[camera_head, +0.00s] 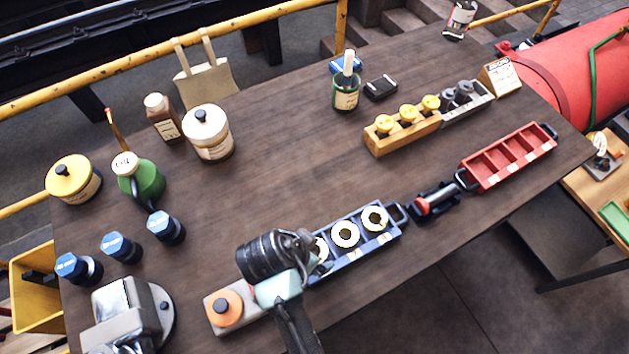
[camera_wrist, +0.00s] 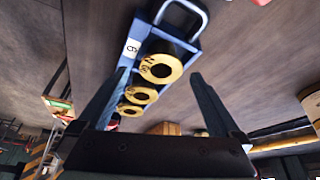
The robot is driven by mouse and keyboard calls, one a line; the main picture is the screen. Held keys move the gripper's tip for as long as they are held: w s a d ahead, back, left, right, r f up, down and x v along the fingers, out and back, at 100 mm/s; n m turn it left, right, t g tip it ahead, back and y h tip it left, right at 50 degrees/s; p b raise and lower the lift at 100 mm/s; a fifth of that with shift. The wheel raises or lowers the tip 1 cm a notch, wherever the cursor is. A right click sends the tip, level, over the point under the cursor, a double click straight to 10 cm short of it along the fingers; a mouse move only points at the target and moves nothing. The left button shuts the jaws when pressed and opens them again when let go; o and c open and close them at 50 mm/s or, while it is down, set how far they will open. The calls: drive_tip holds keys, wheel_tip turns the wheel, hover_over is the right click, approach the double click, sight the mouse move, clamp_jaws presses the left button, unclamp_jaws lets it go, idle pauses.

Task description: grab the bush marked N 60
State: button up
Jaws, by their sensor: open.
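A blue tray (camera_head: 352,250) stands near the table's front edge and holds a row of pale-faced ring bushes (camera_head: 346,233). My arm covers the tray's left end and part of the leftmost bush (camera_head: 320,250). In the wrist view, the tray (camera_wrist: 185,45) shows a metal handle and a white number label. Its nearest bush (camera_wrist: 161,69) is brassy with a dark hole and small lettering that may read N 60. Two more bushes (camera_wrist: 141,95) follow it in the row. My gripper (camera_wrist: 160,74) is open, its fingers apart on either side of the row in the picture; no contact shows.
A red compartment tray (camera_head: 508,157) stands to the right, with a dark tool holder (camera_head: 435,202) between. An orange-knobbed block (camera_head: 225,308) is left of my arm. Blue-capped jars (camera_head: 122,247) and a vise (camera_head: 125,315) stand left. The table's middle is clear.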

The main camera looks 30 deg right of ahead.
drive_tip(key=shift+x, duration=1.15)
drive_tip(key=shift+w+r, duration=0.1)
clamp_jaws()
